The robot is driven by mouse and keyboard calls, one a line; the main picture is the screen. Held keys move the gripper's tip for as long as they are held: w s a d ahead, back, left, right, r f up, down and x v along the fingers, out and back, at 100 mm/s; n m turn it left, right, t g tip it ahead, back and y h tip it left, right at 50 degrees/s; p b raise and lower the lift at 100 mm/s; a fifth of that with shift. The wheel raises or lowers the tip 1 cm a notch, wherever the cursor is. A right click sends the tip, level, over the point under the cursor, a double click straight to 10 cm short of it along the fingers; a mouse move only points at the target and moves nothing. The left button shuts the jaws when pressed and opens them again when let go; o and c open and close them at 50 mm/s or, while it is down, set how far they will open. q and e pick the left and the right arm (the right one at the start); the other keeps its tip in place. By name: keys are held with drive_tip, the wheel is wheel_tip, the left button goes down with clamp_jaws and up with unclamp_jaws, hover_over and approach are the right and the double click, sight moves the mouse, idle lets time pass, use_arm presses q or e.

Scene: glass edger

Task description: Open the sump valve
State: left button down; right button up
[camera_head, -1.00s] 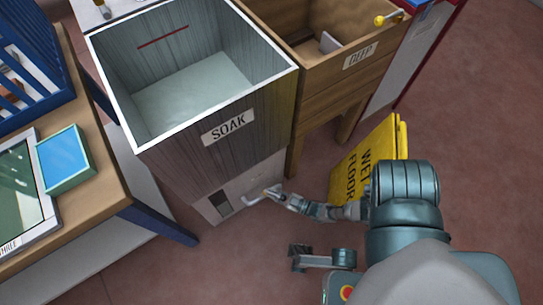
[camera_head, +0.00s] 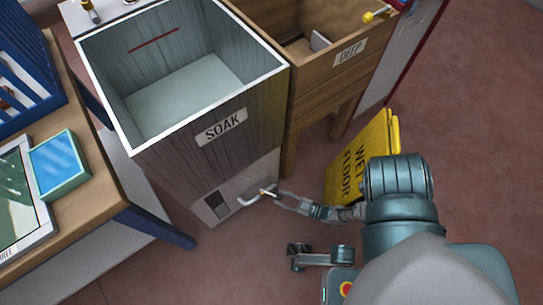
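The tank labelled SOAK (camera_head: 205,160) stands left of centre. A pale lever handle (camera_head: 250,199), which looks like the sump valve, sticks out low on its grey lower front panel. My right gripper (camera_head: 276,198) is at the outer end of the lever, to its right. Its thin fingers look spread apart, with the lever's tip beside or just between them. At this size I cannot tell whether they touch it.
A dark slot (camera_head: 213,205) is in the panel left of the lever. A wooden DEEP tank (camera_head: 325,80) stands to the right of the SOAK tank. A yellow wet floor sign (camera_head: 350,160) stands close behind my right arm. A wooden bench (camera_head: 100,190) is at the left. Reddish floor is clear at the right.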

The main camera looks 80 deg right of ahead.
drive_tip(key=v, duration=0.6)
idle(0.3)
